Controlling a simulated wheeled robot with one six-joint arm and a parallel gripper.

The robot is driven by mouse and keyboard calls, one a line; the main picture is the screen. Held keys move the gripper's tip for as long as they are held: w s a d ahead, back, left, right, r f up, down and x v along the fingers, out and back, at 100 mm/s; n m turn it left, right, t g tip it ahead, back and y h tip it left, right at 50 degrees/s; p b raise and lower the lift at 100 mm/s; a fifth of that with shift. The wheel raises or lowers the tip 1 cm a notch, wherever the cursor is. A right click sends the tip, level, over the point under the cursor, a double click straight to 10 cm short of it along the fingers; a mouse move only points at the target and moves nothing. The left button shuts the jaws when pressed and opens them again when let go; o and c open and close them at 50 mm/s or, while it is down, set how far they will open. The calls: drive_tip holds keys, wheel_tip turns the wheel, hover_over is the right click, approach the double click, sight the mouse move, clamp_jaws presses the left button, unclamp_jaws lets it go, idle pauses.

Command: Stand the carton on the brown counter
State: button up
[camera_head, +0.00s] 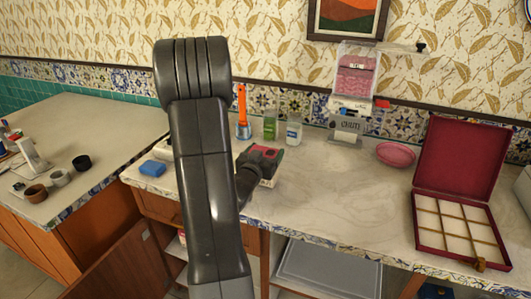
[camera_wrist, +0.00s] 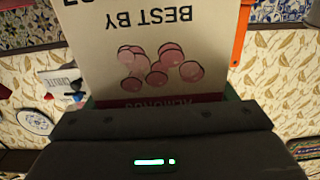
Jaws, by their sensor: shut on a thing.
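The carton (camera_wrist: 160,50) fills the upper middle of the wrist view. It is cream with pink almond pictures, a dark red band and upside-down "BEST BY" lettering. My gripper (camera_wrist: 160,118) is shut on it. In the head view, my gripper (camera_head: 255,165) is over the pale marble counter (camera_head: 340,192), with the carton's red and green part (camera_head: 268,152) showing beside it. My arm hides much of this area, and I cannot tell whether the carton touches the marble. The other counter (camera_head: 85,125), at left, has a tan top and orange-brown wooden sides.
On the marble stand a blue sponge (camera_head: 152,169), an orange-handled tool (camera_head: 242,112), bottles (camera_head: 293,132), a dispenser (camera_head: 350,100), a pink dish (camera_head: 396,154) and an open red box (camera_head: 452,175). Small pots (camera_head: 60,178) stand on the left counter; its back part is clear.

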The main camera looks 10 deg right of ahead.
drive_tip(key=shift+f+b, duration=0.5)
drive_tip(key=shift+b, duration=0.1)
drive_tip(key=o, duration=1.3)
drive_tip(key=shift+c, duration=0.2)
drive_tip(key=shift+r, duration=0.1)
drive_tip(key=shift+r+p, duration=0.8)
drive_tip(key=shift+p, duration=0.4)
drive_tip(key=b+v, duration=0.2)
drive_tip(key=v, duration=1)
drive_tip(key=shift+f, duration=0.25)
